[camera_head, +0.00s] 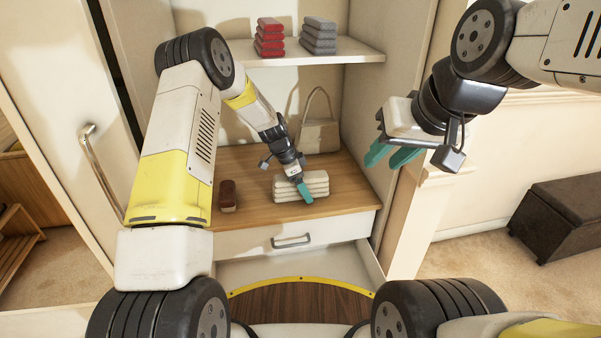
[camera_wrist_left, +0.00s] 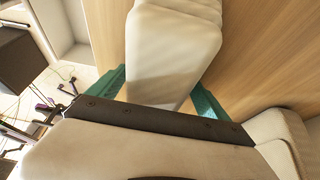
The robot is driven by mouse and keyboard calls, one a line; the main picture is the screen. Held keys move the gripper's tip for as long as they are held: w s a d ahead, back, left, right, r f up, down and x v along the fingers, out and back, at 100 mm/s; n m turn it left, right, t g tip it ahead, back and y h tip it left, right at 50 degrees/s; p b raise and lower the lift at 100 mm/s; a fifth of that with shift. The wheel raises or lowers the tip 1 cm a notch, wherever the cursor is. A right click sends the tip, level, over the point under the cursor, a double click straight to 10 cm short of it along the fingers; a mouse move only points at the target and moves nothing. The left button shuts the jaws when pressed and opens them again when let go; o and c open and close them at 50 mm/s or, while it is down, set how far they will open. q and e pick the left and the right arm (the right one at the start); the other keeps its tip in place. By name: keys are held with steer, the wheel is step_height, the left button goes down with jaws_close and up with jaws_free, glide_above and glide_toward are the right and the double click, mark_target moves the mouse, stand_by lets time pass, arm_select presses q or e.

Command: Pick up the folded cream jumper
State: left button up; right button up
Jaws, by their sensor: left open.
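The folded cream jumper (camera_head: 290,187) lies on the wooden shelf (camera_head: 345,190) of the wardrobe. It also fills the top middle of the left wrist view (camera_wrist_left: 172,55). My left gripper (camera_head: 305,192) is at the jumper's front edge. In the left wrist view its teal fingers (camera_wrist_left: 160,98) are apart, one on each side of the jumper, with bare wood showing beside the left finger. I cannot tell whether either finger touches the cloth. My right gripper (camera_head: 388,155) hangs in the air at the right, outside the wardrobe, with its teal fingers apart and nothing between them.
Red (camera_head: 269,40) and grey (camera_head: 318,36) folded stacks sit on the upper shelf. A drawer (camera_head: 292,240) is below. A dark ottoman (camera_head: 560,215) stands at the right.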

arm_select(q)
steer(key=shift+c, duration=0.4)
steer(key=c, duration=1.7)
steer(key=shift+r, duration=0.1)
